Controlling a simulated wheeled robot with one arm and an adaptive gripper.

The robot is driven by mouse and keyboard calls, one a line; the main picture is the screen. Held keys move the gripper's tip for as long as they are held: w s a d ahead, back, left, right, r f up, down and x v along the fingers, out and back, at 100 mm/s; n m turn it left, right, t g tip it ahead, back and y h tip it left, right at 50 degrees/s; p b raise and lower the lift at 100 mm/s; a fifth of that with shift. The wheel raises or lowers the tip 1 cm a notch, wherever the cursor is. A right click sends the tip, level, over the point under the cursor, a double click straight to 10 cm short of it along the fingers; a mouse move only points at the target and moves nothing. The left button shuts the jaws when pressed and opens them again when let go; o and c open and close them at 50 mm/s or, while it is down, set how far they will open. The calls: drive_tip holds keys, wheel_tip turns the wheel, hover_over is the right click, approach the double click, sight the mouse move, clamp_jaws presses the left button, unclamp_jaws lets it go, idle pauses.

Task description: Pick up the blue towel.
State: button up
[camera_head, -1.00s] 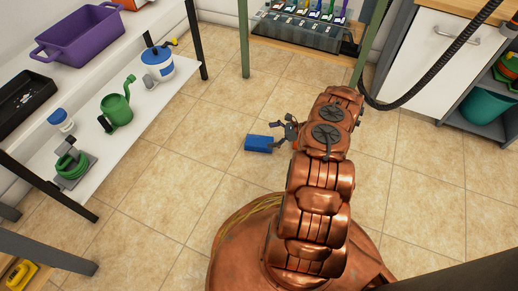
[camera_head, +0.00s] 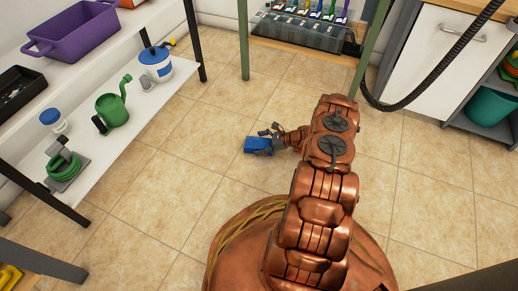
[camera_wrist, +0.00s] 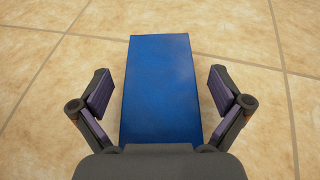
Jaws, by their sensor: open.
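The blue towel (camera_head: 255,146) is a flat-faced blue block shape on the tiled floor, left of my arm in the head view. In the wrist view the towel (camera_wrist: 160,85) lies straight ahead, and its near end is hidden by the gripper's body. My gripper (camera_head: 266,143) is at the towel's right end in the head view. In the wrist view my gripper (camera_wrist: 160,90) is open, with one finger on each side of the towel and a gap on both sides. The fingers do not appear to touch it.
A purple bin (camera_head: 72,33) stands above. A white cabinet (camera_head: 425,55) is at right. Floor around the towel is clear.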

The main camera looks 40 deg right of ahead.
drive_tip(key=shift+w+a+f, duration=0.1)
drive_tip(key=shift+a, duration=0.05)
drive_tip(key=shift+c, duration=0.3)
drive_tip(key=c, duration=1.2)
